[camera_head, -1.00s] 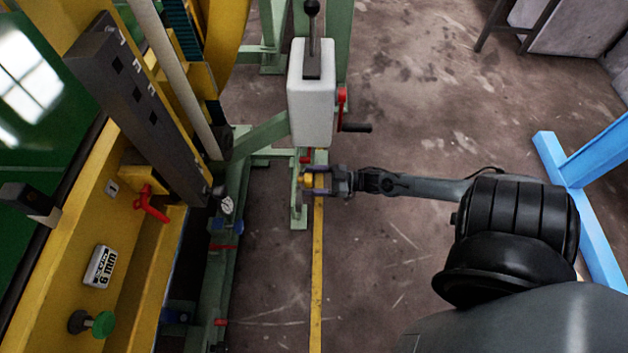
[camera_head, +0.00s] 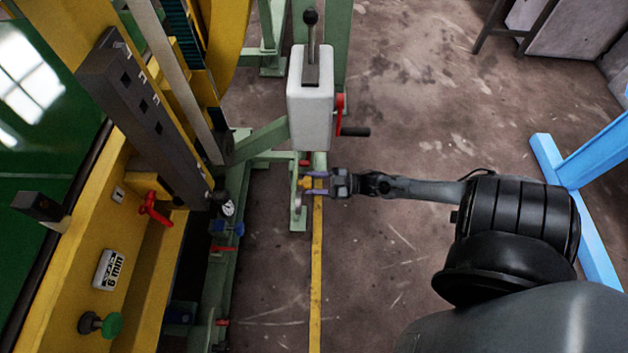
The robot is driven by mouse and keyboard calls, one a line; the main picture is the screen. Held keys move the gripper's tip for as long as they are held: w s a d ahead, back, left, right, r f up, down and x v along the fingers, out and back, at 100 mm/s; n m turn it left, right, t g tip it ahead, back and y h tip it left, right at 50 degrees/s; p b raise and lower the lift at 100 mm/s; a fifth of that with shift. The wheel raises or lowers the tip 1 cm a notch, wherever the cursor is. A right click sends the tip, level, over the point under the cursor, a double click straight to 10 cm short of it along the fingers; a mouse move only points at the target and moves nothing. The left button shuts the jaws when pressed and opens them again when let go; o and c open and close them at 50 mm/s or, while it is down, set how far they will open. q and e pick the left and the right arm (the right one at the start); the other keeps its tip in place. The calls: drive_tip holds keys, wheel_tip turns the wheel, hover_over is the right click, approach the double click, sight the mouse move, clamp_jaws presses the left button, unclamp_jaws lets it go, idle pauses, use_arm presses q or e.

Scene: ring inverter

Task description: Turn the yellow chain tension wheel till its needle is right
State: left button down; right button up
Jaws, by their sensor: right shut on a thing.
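The yellow chain tension wheel (camera_head: 304,183) is a small yellow piece low on the green frame, below the grey-white box. My right gripper (camera_head: 312,183) reaches it from the right and is shut on it. The fingers hide part of the wheel. A small round white dial (camera_head: 228,208) sits on the machine to the left; its needle is too small to read. I cannot tell whether this dial belongs to the wheel. My left gripper is not in view.
A grey-white box (camera_head: 311,100) with a black-knobbed lever and a red crank (camera_head: 340,113) stands just above the gripper. The yellow machine (camera_head: 75,265) with a red handle (camera_head: 154,209) fills the left. A blue frame (camera_head: 570,190) stands at the right. Floor between is clear.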

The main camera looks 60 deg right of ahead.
drive_tip(key=o, duration=0.7)
drive_tip(key=shift+c, duration=0.2)
drive_tip(key=o, duration=0.4)
drive_tip(key=shift+a, duration=0.1)
drive_tip(key=p+v, duration=0.3)
drive_tip(key=v, duration=0.7)
drive_tip(key=shift+s+p, duration=0.3)
drive_tip(key=shift+p, duration=0.05)
drive_tip(key=shift+r, duration=0.15)
